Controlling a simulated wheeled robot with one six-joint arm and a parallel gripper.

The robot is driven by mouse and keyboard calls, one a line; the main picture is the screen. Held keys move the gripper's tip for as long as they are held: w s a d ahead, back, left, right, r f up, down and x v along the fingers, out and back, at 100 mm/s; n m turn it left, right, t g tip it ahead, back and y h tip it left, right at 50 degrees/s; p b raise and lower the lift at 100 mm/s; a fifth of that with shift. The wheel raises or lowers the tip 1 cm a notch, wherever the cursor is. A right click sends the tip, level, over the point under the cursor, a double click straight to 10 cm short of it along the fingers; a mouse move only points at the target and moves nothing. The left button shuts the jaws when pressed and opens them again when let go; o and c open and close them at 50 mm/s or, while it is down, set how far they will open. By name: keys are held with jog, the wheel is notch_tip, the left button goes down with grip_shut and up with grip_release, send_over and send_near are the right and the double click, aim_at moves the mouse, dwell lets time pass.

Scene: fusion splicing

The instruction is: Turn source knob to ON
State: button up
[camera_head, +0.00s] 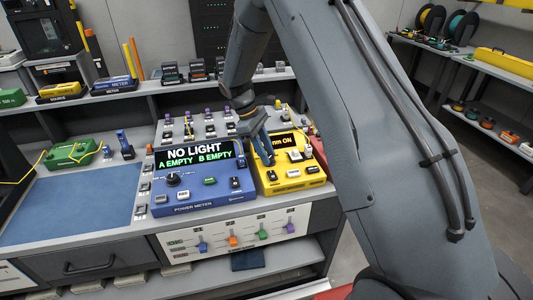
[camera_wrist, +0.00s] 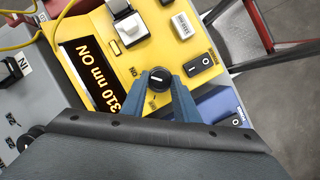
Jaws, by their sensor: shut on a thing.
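The yellow source box (camera_head: 290,182) stands right of the blue power meter, and it fills the upper middle of the wrist view (camera_wrist: 150,38). Its display (camera_wrist: 90,75) reads "310 nm ON", with the first character hidden. The black round source knob (camera_wrist: 158,79) has a white pointer mark. My gripper (camera_wrist: 159,88) has its blue fingers shut on the knob, one on each side. In the head view my gripper (camera_head: 264,160) comes down at the box's left side and hides the knob and part of the display.
The blue power meter (camera_head: 190,203) shows "NO LIGHT, A EMPTY, B EMPTY". A white connector (camera_wrist: 129,28) with a yellow cable sits on the source box near the knob. Black rocker switch (camera_wrist: 199,65) lies to the right. A blue mat (camera_head: 70,210) is clear at left.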

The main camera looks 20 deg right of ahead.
jog(key=o, duration=1.1)
jog(key=shift+c, duration=0.2)
jog(key=b+v, duration=0.2)
jog(key=v, duration=0.5)
jog(key=shift+r, duration=0.4)
jog(key=shift+a, duration=0.1)
jog(key=s+d+m+t+y, duration=0.1)
jog(key=s+m, duration=0.4)
jog(key=s, duration=0.8)
jog(key=s+d+m+t+y, duration=0.2)
jog(key=s+m, duration=0.3)
jog(key=s, duration=0.9)
jog(key=shift+s+f+m+t+y, duration=0.25)
jog(key=shift+f+m+t+y, duration=0.05)
jog(key=shift+y, duration=0.1)
